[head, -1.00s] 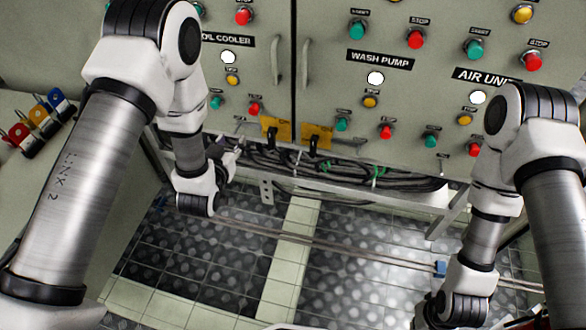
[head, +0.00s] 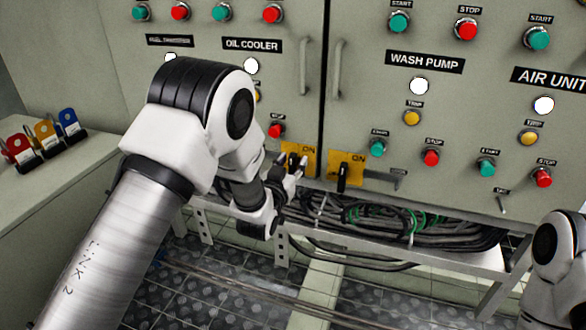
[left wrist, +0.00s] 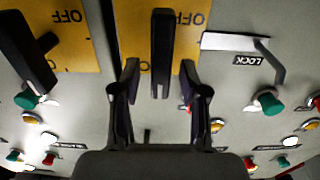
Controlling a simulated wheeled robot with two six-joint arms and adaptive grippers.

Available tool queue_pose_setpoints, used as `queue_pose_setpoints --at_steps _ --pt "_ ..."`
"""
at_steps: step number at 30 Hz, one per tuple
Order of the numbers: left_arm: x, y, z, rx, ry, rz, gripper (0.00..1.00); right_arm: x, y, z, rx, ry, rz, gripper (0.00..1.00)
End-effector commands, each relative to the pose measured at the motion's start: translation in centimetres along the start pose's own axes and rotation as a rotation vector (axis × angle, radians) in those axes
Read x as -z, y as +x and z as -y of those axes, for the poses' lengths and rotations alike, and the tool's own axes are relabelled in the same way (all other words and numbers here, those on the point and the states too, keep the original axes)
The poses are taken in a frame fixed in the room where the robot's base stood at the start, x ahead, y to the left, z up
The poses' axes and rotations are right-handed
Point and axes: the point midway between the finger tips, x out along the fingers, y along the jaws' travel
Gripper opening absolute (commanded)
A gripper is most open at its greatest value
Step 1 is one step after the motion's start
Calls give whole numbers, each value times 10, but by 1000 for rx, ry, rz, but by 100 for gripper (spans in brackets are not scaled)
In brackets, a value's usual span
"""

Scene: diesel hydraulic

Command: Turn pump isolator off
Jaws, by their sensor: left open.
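Two yellow isolator plates with black handles sit low on the cabinet, either side of the door seam; no pump label on them is readable. The right plate (head: 357,159) has its handle (head: 342,178) upright. My left gripper (head: 292,163) is at the left plate (head: 309,158) and partly covers it. In the left wrist view my left gripper (left wrist: 160,76) is open, with a finger on each side of that plate's black handle (left wrist: 161,40), gaps showing. Upside-down OFF lettering shows on this plate (left wrist: 189,40). The right isolator's handle (left wrist: 28,55) is at the left there. My right gripper is out of view.
A metal LOCK lever (left wrist: 268,60) sits beside the central plate. Door handles (head: 335,68) and push buttons (head: 431,157) stand out from the panel. Cables (head: 400,220) run beneath. Coloured padlocks (head: 45,132) are on the left ledge.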

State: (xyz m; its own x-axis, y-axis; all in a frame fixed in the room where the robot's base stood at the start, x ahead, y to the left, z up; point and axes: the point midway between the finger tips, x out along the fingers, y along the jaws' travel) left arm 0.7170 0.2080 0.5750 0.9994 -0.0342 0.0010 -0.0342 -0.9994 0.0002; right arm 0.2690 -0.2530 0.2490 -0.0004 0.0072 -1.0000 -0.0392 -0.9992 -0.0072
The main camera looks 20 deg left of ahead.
Motion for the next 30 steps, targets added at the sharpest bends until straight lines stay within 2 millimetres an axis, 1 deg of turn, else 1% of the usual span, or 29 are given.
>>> queue_pose_setpoints --at_steps 1,3,9,11,12,13,23,30 --pt "-1 5 0 0 0 -1 44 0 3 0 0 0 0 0" --pt "0 8 0 0 0 0 44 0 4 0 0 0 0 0" --pt "0 8 0 0 0 2 44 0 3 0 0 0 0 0" --pt "0 8 0 0 0 2 22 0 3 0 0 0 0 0" --pt "0 8 0 0 0 2 8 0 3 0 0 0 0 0" --pt "0 8 0 0 0 2 0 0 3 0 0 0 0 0" --pt "0 8 0 0 -8 2 0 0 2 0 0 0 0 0" --pt "1 8 2 1 -78 2 0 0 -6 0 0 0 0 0"
